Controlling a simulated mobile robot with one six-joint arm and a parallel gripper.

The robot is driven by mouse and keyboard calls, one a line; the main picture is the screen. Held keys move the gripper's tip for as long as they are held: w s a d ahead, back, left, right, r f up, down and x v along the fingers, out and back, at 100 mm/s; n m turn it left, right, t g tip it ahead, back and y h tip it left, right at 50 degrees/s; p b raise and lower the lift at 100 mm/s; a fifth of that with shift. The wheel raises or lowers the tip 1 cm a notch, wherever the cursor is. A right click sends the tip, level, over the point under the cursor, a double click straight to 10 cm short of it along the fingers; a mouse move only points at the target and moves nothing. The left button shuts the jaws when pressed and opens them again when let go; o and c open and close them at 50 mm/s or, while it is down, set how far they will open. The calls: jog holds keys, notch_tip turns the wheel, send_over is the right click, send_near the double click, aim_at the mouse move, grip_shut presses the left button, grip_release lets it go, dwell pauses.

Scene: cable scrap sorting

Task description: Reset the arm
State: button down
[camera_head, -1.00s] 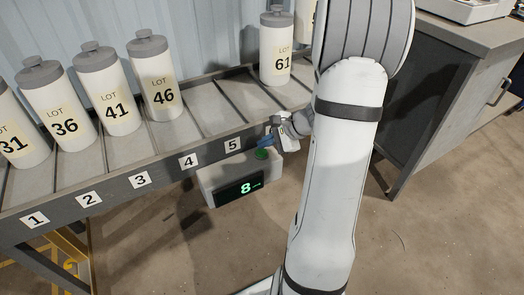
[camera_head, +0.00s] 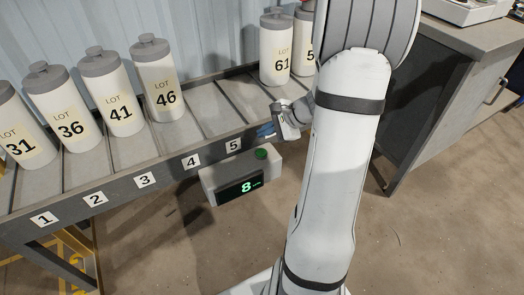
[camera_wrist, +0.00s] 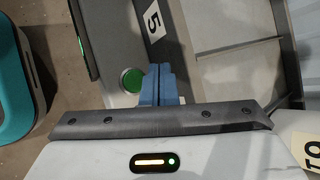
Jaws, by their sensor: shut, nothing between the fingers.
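My gripper (camera_head: 266,131) is by the front edge of the shelf, just right of the number 5 label and above the display box. Its blue fingers are shut with nothing between them. They also show in the wrist view (camera_wrist: 159,86), close to the green button (camera_wrist: 132,80) but not over it. My white arm fills the right middle of the head view and hides part of the shelf.
The shelf (camera_head: 205,108) has numbered lanes. White LOT bottles 31, 36, 41 and 46 (camera_head: 157,80) stand at left, LOT 61 (camera_head: 275,52) farther back. The display box (camera_head: 238,180) reads 8. A grey cabinet (camera_head: 440,95) stands at right. A teal object (camera_wrist: 18,80) shows in the wrist view.

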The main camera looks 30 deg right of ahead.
dwell(0.3)
jog(key=s+a+r+n+g+h+p, duration=0.1)
jog(key=s+a+r+n+p, duration=0.3)
jog(key=r, duration=0.3)
jog(key=s+a+r+n+g+p, duration=0.2)
jog(key=a+r+p, duration=0.2)
jog(key=r+p, duration=0.25)
jog(key=s+a+r+n+g+h+p, duration=0.1)
jog(key=s+a+r+n+p, duration=0.3)
jog(key=r, duration=0.3)
jog(key=s+a+r+n+h+p, duration=0.1)
jog(key=s+r+n+h+p, duration=0.1)
jog(key=s+r+n+p, duration=0.2)
jog(key=s+a+r+n+h+p, duration=0.1)
jog(key=s+r+n+p, duration=0.3)
jog(key=r+p, duration=0.4)
notch_tip(320, 180, up, 5)
jog(key=shift+s+a+f+h+p, duration=0.1)
jog(key=shift+s+a+h+p, duration=0.1)
jog(key=shift+a+h+p, duration=0.35)
jog(key=shift+d, duration=0.15)
